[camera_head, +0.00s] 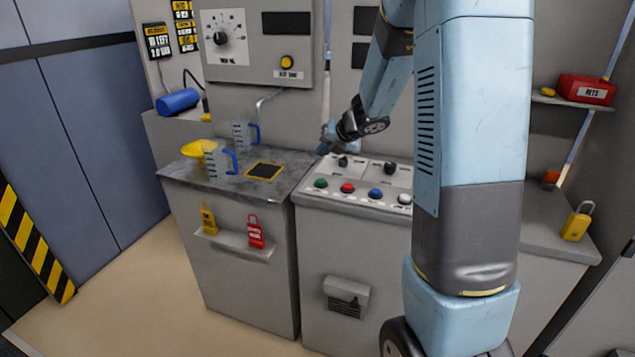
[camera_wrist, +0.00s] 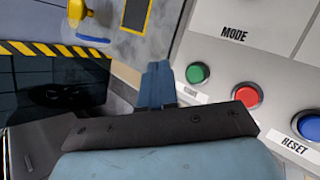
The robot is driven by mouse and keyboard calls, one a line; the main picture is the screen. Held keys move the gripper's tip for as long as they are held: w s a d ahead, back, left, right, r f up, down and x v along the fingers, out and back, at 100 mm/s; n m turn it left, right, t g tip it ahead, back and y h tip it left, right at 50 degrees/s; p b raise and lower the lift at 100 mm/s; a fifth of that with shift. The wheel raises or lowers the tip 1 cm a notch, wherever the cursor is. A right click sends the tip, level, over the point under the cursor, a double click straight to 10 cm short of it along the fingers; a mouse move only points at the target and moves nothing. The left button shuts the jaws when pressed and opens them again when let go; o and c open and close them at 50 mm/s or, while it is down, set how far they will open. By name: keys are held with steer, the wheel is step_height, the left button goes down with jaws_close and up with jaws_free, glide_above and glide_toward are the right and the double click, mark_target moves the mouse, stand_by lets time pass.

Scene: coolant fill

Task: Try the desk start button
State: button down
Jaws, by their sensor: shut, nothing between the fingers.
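The desk start button is the green button (camera_head: 321,183) at the left end of a row on the sloped desk panel. In the wrist view the green button (camera_wrist: 198,73) sits in a grey ring, its label partly covered by my wrist. My gripper (camera_wrist: 157,72) is shut and empty, its blue fingers beside and left of the green button, apart from it in the picture. In the head view my gripper (camera_head: 325,146) is above the desk's left back part, near the counter edge. The gap in height to the panel is hard to tell.
A red button (camera_head: 347,188), a blue button (camera_head: 375,194) marked RESET and a white button (camera_head: 405,198) follow to the right. Dark knobs (camera_head: 390,168) stand behind them. The left counter holds jugs (camera_head: 220,163) and a yellow funnel (camera_head: 198,148).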

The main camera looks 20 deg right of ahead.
mark_target(324, 181)
steer(key=shift+f, duration=3.3)
steer(key=shift+f, duration=0.1)
steer(key=shift+s+f, duration=0.1)
steer(key=shift+f, duration=0.15)
steer(key=shift+f, duration=0.5)
stand_by(0.5)
steer(key=shift+r, duration=0.95)
steer(key=shift+r, duration=2.5)
